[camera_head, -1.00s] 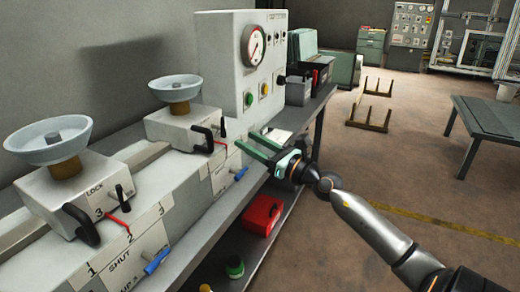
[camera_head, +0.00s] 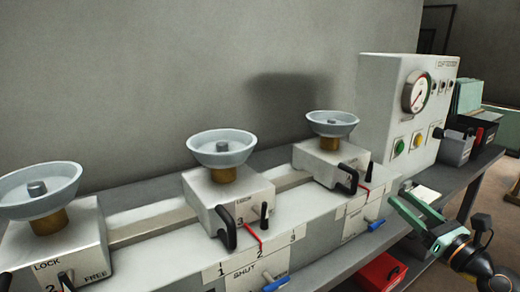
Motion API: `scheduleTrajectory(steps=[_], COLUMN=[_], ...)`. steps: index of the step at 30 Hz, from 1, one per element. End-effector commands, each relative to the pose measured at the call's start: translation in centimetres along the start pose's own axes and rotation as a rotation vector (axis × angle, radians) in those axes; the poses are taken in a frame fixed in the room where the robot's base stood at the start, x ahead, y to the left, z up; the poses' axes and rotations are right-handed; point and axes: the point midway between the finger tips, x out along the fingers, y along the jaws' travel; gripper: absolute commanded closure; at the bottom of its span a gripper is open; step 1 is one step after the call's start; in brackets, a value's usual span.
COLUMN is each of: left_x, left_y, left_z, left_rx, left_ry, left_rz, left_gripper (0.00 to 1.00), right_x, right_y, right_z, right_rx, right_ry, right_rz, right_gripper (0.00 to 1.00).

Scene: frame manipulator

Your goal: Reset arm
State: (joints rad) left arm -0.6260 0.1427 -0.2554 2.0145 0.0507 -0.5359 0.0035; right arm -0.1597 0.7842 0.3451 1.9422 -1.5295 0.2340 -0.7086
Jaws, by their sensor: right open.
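My right gripper (camera_head: 413,213) is at the lower right in the head view, its green fingers pointing up and left. It is open, with nothing visible between its fingers. It is in front of the bench, below the grey control box (camera_head: 385,125) and to the right of the machine with the bowls. My right arm (camera_head: 470,255) comes in from the lower right corner, and most of it is out of view. My left gripper is not in view.
Three carriages with pale bowls (camera_head: 222,148), black handles (camera_head: 227,228) and blue levers (camera_head: 276,284) stand along the bench (camera_head: 425,245). A red box (camera_head: 382,272) sits below the bench top. Dark bins (camera_head: 478,132) stand at the back right. A grey wall (camera_head: 200,60) closes the back.

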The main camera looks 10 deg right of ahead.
Motion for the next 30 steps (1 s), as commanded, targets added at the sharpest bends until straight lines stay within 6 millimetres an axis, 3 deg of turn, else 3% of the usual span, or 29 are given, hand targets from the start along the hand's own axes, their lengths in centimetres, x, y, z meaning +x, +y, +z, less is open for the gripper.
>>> scheduleTrajectory(steps=[5, 11, 14, 18, 21, 25, 26, 27, 30], left_x=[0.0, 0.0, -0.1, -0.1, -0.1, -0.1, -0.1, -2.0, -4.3], left_y=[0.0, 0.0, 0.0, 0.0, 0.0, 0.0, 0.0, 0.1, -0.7], left_z=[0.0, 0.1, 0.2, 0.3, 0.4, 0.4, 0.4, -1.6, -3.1], left_rx=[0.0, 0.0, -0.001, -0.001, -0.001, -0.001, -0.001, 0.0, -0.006], left_ry=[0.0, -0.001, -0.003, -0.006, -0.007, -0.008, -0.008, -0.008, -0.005], left_rz=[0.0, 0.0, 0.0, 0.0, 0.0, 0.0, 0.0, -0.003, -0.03], left_gripper=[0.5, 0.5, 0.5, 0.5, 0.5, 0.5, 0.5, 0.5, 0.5], right_x=[-1.2, -5.0, -7.8, -12.6, -16.2, -20.7, -21.6, -21.2, -21.2], right_y=[2.2, 6.4, 9.5, 15.7, 21.3, 29.7, 31.8, 31.1, 30.0], right_z=[-4.7, -14.9, -20.7, -28.1, -31.9, -34.8, -35.1, -32.5, -29.8], right_rx=[0.386, 1.236, 1.661, 2.185, 2.494, 2.825, -2.735, -2.746, -2.764], right_ry=[-0.001, 0.012, 0.031, 0.065, 0.095, 0.144, -0.151, -0.134, -0.101], right_rz=[-0.021, -0.211, -0.385, -0.697, -0.953, -1.335, 1.354, 1.356, 1.358], right_gripper=[0.49, 0.49, 0.49, 0.49, 0.49, 0.49, 0.49, 0.49, 0.49])
